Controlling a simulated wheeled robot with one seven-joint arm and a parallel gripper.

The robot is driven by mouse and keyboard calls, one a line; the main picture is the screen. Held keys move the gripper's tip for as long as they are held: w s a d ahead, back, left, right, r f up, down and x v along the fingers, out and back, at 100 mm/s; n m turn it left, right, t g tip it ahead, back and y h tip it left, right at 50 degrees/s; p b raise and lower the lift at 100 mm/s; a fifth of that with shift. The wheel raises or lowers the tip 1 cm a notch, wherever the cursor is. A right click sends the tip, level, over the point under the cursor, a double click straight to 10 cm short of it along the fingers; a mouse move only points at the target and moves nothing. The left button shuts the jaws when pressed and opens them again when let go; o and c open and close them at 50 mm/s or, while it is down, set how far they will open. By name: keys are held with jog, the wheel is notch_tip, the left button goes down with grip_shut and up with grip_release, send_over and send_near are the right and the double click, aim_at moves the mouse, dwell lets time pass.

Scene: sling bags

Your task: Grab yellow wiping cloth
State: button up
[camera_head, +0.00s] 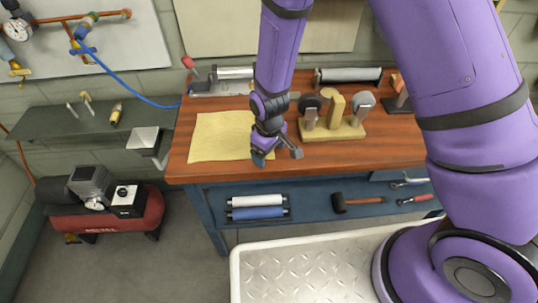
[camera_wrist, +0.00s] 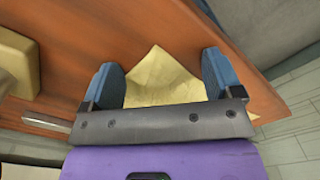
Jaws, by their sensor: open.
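The yellow wiping cloth (camera_head: 218,137) lies flat on the left part of the wooden workbench top (camera_head: 400,148). My gripper (camera_head: 277,157) is at the cloth's right side in the head view, near the bench's front edge, with its fingers spread and empty. In the wrist view the cloth (camera_wrist: 160,75) shows between and beyond the two blue fingers of my gripper (camera_wrist: 163,80). My gripper hides part of the cloth there. I cannot tell whether the fingertips touch the cloth or the bench.
A wooden holder (camera_head: 335,130) with several tools stands right of my gripper. Rolls (camera_head: 348,75) lie along the back. A shelf below holds a mallet (camera_head: 357,201).

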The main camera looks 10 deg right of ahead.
grip_shut()
dwell(0.5)
jog(key=shift+r, duration=0.1)
notch_tip(320, 180, up, 12)
dwell(0.5)
notch_tip(320, 180, up, 18)
dwell(0.6)
